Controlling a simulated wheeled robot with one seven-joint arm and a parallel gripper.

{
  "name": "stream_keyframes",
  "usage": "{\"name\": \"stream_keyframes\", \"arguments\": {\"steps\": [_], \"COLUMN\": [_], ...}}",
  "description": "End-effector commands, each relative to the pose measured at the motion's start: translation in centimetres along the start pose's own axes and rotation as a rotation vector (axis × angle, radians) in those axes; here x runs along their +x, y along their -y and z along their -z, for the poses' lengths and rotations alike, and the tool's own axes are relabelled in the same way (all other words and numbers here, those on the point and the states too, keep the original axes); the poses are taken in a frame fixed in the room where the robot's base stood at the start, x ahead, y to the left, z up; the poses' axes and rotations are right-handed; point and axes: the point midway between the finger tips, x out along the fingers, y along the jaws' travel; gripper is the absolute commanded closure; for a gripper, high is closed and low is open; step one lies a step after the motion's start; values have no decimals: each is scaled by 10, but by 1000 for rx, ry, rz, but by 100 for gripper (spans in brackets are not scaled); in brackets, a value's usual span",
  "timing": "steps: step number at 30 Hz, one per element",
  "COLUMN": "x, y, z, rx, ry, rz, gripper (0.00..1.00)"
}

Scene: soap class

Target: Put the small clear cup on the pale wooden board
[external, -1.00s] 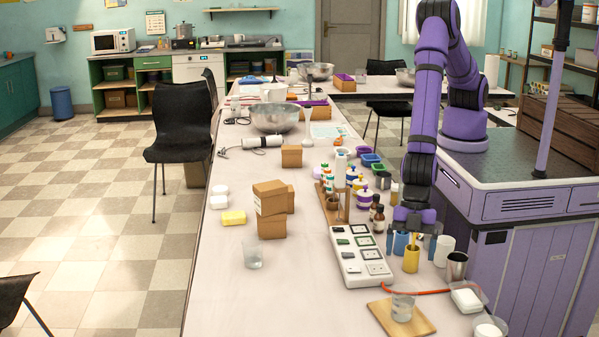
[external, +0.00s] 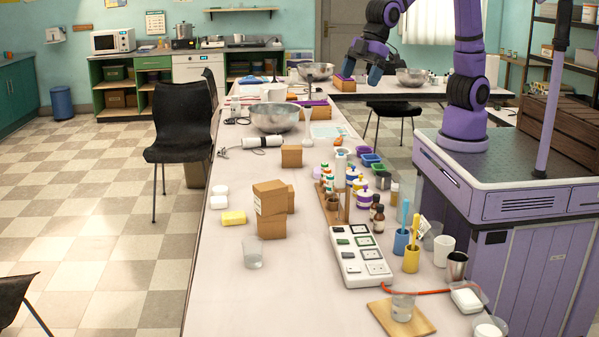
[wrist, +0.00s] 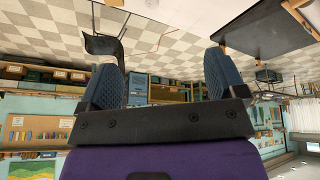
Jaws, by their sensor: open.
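The pale wooden board (external: 378,312) lies flat at the near right of the long table. A small clear cup (external: 402,307) stands upright on it. Another clear cup (external: 252,254) stands on the bare table left of the white panel. A third clear cup-like vessel (external: 432,236) is partly hidden behind the yellow and white cups. My gripper (external: 366,64) is raised high over the far part of the table, well away from the board and cups. In the wrist view, its two blue fingers (wrist: 162,78) are spread apart with nothing between them.
A white panel (external: 360,258) lies just behind the board. A red cord (external: 430,292) runs behind the cup to a soap dish (external: 467,299). Yellow (external: 411,260) and blue (external: 401,243) cups with brushes stand near my base. Cardboard boxes (external: 270,210) are stacked left. The table's near left is clear.

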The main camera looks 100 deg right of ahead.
Motion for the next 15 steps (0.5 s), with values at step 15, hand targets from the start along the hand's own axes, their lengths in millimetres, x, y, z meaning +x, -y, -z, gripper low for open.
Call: {"name": "stream_keyframes", "arguments": {"steps": [15], "x": [-151], "y": [-76], "z": [-167], "rx": [347], "ry": [-12], "rz": [-131], "gripper": [10]}}
